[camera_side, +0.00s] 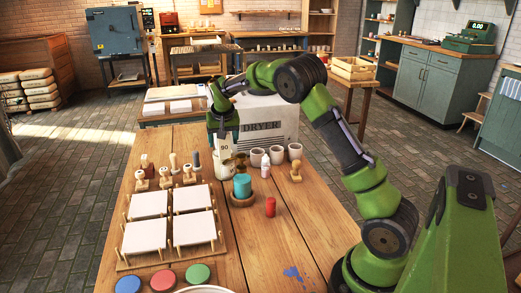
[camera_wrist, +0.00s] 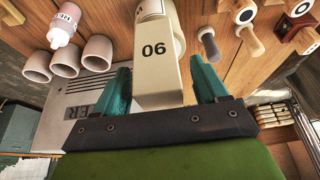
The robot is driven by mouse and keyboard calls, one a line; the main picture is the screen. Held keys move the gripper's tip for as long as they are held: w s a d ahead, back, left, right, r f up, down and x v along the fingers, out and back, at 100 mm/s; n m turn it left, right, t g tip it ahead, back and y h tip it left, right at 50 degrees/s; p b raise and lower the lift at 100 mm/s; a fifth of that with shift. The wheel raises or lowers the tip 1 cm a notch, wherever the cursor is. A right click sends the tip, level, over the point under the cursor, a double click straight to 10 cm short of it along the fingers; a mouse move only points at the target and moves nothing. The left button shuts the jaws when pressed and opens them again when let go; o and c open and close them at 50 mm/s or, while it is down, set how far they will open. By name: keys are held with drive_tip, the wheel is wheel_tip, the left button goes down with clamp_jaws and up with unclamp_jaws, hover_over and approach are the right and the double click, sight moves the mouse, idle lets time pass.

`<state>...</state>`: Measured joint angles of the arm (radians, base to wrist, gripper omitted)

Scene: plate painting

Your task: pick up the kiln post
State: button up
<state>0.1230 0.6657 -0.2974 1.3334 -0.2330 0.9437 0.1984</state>
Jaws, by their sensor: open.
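The kiln post, as I take it, is a pale cream block with a dark two-digit number (camera_side: 226,153), standing on the wooden table in front of the dryer. In the wrist view the kiln post (camera_wrist: 157,78) reaches up between my two teal fingers. My gripper (camera_side: 224,134) is directly above it in the side view, pointing down. In the wrist view my gripper (camera_wrist: 163,76) is open, with one finger on each side of the post and a visible gap at both sides. The post's lower part is partly hidden in the side view.
Close by are a turquoise cylinder (camera_side: 242,186) on a wooden base, several white cups (camera_side: 276,154) and a small bottle (camera_wrist: 64,22). The dryer (camera_side: 268,122) stands behind. Wooden stamps (camera_side: 165,179) and white tiles (camera_side: 194,228) lie left.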

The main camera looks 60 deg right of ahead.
drive_tip(key=shift+w+f, duration=0.1)
drive_tip(key=shift+f, duration=0.15)
drive_tip(key=shift+r, duration=0.1)
clamp_jaws()
wheel_tip(320, 180, up, 9)
drive_tip(key=shift+d+f, duration=0.1)
drive_tip(key=shift+w+d+r, duration=0.1)
drive_tip(key=shift+w+r, duration=0.05)
drive_tip(key=shift+r, duration=0.25)
drive_tip(key=f+n, duration=0.1)
drive_tip(key=f, duration=0.2)
drive_tip(key=w+d+f+n+y, duration=0.1)
drive_tip(key=f+n, duration=0.1)
drive_tip(key=f, duration=0.1)
drive_tip(key=w+f+n+t, duration=0.1)
drive_tip(key=f, duration=0.2)
drive_tip(key=shift+d+f, duration=0.2)
drive_tip(key=shift+d, duration=0.1)
